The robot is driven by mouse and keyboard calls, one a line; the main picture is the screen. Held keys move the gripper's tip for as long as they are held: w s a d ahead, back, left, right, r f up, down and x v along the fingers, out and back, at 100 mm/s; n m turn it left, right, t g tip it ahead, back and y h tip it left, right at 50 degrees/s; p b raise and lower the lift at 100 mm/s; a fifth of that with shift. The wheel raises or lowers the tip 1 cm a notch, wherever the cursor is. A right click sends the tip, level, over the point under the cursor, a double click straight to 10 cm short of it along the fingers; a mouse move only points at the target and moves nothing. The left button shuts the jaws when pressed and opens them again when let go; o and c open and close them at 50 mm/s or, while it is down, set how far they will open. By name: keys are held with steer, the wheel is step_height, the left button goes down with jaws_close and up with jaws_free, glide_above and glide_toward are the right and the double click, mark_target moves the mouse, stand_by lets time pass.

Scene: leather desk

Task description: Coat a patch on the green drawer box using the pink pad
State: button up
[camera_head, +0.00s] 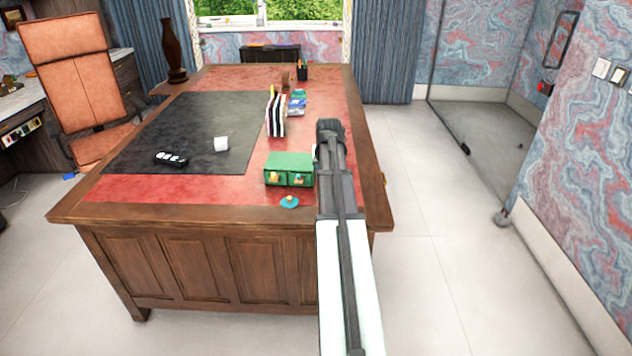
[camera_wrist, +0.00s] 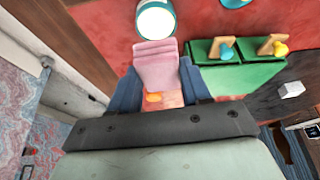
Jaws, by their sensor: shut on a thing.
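My gripper (camera_wrist: 160,84) is shut on the pink pad (camera_wrist: 156,62), which sticks out between its two dark blue fingers in the wrist view. In the head view my gripper (camera_head: 330,130) is over the right part of the desk; the arm hides its fingers and the pad. The green drawer box (camera_head: 289,160) stands on the red leather, left of my arm. In the wrist view the box (camera_wrist: 262,76) is right of the pad and apart from it. A blue knob and a yellow knob show on its two drawers. I cannot make out a coated patch.
A round teal-rimmed pot with a white inside (camera_wrist: 155,20) is just beyond the pad in the wrist view. A teal lid-like disc (camera_head: 289,202) lies near the desk's front edge. Upright books (camera_head: 276,112) stand behind the box.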

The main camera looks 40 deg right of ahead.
steer(key=shift+w+d, duration=0.3)
steer(key=shift+f, duration=0.1)
steer(key=shift+f, duration=2.9)
steer(key=shift+a+f, duration=0.1)
steer(key=shift+f, duration=0.4)
steer(key=shift+r, duration=3.55)
